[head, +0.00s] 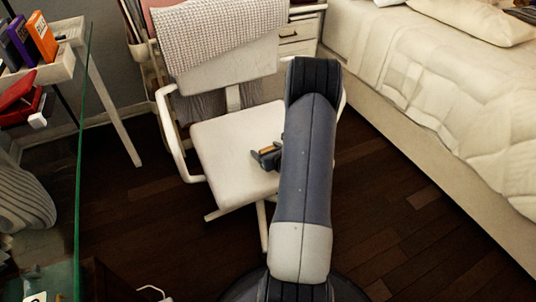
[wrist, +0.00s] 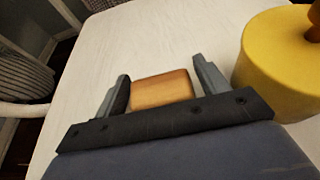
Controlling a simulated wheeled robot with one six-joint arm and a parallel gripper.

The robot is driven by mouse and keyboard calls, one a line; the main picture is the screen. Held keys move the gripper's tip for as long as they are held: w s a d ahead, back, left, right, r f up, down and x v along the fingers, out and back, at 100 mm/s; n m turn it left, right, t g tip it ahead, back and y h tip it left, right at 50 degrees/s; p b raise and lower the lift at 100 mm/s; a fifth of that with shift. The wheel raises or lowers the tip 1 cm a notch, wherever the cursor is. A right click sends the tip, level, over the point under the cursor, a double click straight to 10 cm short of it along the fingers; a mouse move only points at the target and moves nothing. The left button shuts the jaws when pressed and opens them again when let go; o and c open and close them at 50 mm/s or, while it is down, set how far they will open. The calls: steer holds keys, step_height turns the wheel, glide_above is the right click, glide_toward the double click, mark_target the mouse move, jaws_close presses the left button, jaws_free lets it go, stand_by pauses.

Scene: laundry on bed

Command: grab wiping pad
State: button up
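A small tan-orange block, which looks like the wiping pad (wrist: 162,90), lies on the white chair seat (wrist: 150,35) in the wrist view. My gripper (wrist: 161,70) is open, with one finger on each side of the pad. The left finger is very close to the pad's side, and a narrow gap shows on the right. I cannot tell whether the left finger touches it. In the head view the pad (head: 267,151) shows as a small orange patch at my gripper (head: 262,156), over the chair seat (head: 225,150). My arm hides part of the seat.
A yellow round object with a wooden knob (wrist: 278,65) stands close to the right finger in the wrist view. The chair's left armrest (head: 172,135) and backrest bound the seat. A bed (head: 440,110) is right, a glass-edged table (head: 60,210) left.

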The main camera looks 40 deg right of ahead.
steer(key=c, duration=0.8)
